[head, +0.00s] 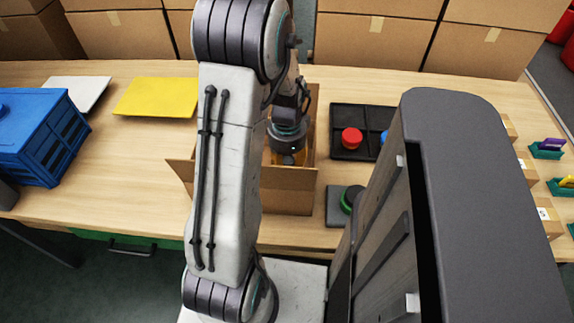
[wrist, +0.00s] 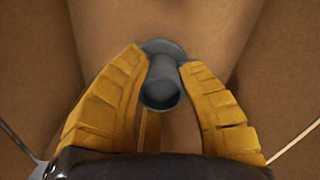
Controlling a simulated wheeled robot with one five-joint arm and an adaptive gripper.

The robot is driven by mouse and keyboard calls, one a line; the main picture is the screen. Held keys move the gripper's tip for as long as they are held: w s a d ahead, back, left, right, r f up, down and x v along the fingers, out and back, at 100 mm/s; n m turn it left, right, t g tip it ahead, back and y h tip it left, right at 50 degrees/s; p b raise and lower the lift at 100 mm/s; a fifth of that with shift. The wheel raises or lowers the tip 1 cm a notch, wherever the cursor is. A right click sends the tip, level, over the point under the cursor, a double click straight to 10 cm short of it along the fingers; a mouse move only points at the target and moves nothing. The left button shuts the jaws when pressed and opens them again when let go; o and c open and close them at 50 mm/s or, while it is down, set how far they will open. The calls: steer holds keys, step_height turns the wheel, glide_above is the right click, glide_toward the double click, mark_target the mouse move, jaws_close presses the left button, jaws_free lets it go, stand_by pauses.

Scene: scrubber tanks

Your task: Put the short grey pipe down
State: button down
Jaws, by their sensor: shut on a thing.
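The short grey pipe (wrist: 162,85) shows in the wrist view between the two yellow fingers of my gripper (wrist: 162,75). The fingers are shut on it, and its round open end faces the camera. Brown cardboard fills the view behind it. In the head view my gripper (head: 288,158) is down inside an open cardboard box (head: 290,197) on the table. My arm hides part of the box, and the pipe cannot be made out there. I cannot tell whether the pipe touches the box floor.
On the wooden table (head: 130,190) are a blue crate (head: 42,140), a white plate (head: 78,92) and a yellow plate (head: 155,98) at left. A black tray (head: 345,115) with a red round piece (head: 351,138) stands right of the box. Cardboard boxes (head: 375,42) line the back.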

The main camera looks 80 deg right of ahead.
mark_target(287, 159)
steer(key=shift+f, duration=0.45)
steer(key=shift+f, duration=0.1)
steer(key=c, duration=0.9)
jaws_free()
step_height(287, 159, up, 12)
steer(key=shift+a+r+p, duration=0.1)
steer(key=shift+r+p, duration=0.05)
steer(key=shift+p, duration=0.65)
